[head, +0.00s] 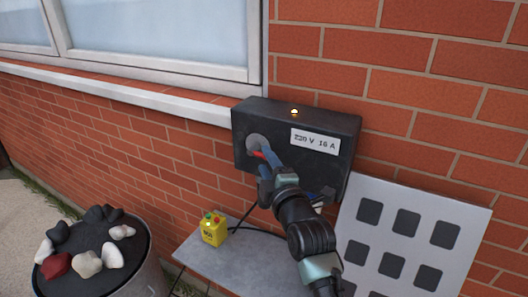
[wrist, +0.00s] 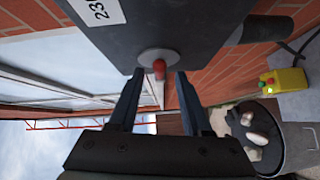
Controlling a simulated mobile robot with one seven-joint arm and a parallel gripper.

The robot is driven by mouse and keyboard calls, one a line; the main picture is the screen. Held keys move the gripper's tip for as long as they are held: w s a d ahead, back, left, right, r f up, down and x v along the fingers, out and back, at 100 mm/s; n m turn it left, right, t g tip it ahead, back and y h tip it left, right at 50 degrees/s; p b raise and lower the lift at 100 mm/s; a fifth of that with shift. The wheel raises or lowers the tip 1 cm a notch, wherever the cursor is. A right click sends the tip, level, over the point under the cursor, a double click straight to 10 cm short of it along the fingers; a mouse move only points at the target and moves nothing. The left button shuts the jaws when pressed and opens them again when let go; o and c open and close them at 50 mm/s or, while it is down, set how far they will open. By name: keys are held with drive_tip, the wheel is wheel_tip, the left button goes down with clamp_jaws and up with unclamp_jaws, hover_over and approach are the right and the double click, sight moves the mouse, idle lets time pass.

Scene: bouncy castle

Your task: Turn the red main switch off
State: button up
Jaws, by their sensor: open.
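The red main switch (head: 258,154) sits on a round grey plate (head: 253,142) at the left of a black box's front face. In the wrist view the red switch (wrist: 159,69) is a short red bar on the grey disc (wrist: 153,56). My gripper (head: 264,168) is right in front of it, partly covering the switch in the head view. In the wrist view my gripper (wrist: 160,73) is open, with one dark finger on each side of the switch. Gaps show on both sides of it. How deep the fingertips reach beside the switch is hard to tell.
The black box (head: 338,178) on the brick wall has a voltage label (head: 315,141) and a glowing lamp (head: 295,113) on top. Below are a grey table (head: 230,262), a yellow button box (head: 213,233), a white panel with dark squares (head: 418,215) and a drum with stones (head: 130,280).

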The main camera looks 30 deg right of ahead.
drive_tip(key=shift+x, duration=1.05)
clamp_jaws()
